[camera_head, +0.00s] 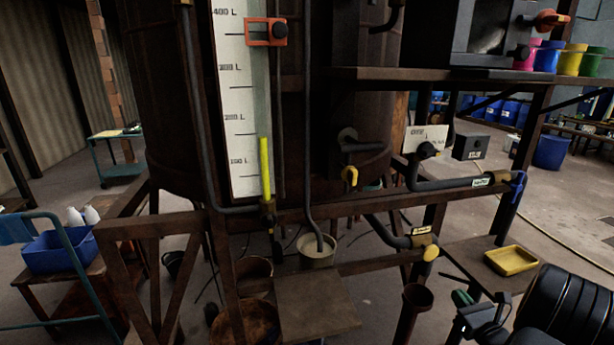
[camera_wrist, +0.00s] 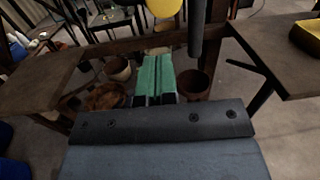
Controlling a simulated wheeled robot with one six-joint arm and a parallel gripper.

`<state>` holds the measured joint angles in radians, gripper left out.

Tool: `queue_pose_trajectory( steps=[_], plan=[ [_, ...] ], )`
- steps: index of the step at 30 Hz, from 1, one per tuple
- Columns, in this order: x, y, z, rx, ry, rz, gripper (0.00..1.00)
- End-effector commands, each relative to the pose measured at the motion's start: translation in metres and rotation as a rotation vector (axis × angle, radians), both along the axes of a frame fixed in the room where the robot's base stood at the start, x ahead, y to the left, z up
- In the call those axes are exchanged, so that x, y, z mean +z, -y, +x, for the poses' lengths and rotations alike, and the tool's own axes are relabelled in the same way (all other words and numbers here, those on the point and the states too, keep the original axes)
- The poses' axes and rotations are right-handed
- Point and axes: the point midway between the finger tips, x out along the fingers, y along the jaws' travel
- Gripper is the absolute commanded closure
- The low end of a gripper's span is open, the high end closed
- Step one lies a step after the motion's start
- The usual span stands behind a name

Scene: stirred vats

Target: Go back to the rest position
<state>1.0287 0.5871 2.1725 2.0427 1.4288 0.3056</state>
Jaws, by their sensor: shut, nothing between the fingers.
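My gripper (camera_wrist: 155,78) has its two green fingers pressed together with nothing between them, in the middle of the wrist view. In the head view my gripper (camera_head: 462,298) is at the lower right, in front of the pipework and below the yellow tray (camera_head: 511,261). It looks clear of everything around it. The rusty vat (camera_head: 175,110) with its white level scale (camera_head: 235,100) stands in the centre left. In the wrist view a yellow round knob (camera_wrist: 163,7) shows just beyond the fingertips, beside a dark vertical pipe (camera_wrist: 196,30).
A small table (camera_head: 470,252) carries the yellow tray. A low platform (camera_head: 315,303) and buckets (camera_head: 316,251) stand under the vat. A blue crate (camera_head: 60,253) is at left. Open floor shows at right.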

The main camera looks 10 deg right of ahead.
Motion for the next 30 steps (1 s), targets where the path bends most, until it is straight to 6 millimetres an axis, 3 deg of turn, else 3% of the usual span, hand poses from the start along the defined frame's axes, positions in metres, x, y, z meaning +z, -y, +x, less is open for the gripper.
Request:
queue_pose_trajectory(
  steps=[2, 6, 12, 14, 18, 21, 27, 30],
  plan=[
    [-0.013, -0.015, -0.002, 0.074, -0.064, -0.038, 1.0],
    [-0.036, -0.065, -0.019, 0.331, -0.222, -0.192, 1.0],
    [-0.034, -0.164, -0.056, 0.914, -0.385, -0.676, 1.0],
    [-0.03, -0.185, -0.071, 1.094, -0.407, -0.86, 1.0],
    [-0.014, -0.217, -0.103, 1.485, -0.405, -1.362, 1.0],
    [0.005, -0.228, -0.115, 1.689, -0.355, -1.734, 1.0],
    [0.049, -0.254, -0.119, 1.826, -0.196, -2.285, 1.0],
    [0.067, -0.274, -0.121, 1.802, -0.101, -2.425, 1.0]
  ],
)
